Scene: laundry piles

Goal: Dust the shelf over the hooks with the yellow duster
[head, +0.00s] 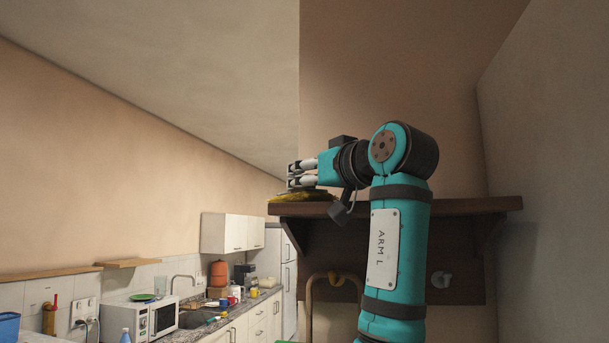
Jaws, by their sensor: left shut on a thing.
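The dark wooden shelf (468,206) is on the wall at the right, above a board with hooks. My left gripper (292,177) is over the left end of the shelf, pointing left, and is shut on the yellow duster (303,197). The duster lies flat at the shelf's top left edge, under the fingers. My left arm stands in front of the shelf and hides its middle. My right gripper is not in view.
A grey wall (548,150) closes in at the right of the shelf. A brown curved handle or rail (310,300) stands below the shelf's left end. A kitchen counter with a microwave (153,317) and white cupboards (232,232) is farther back at the left.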

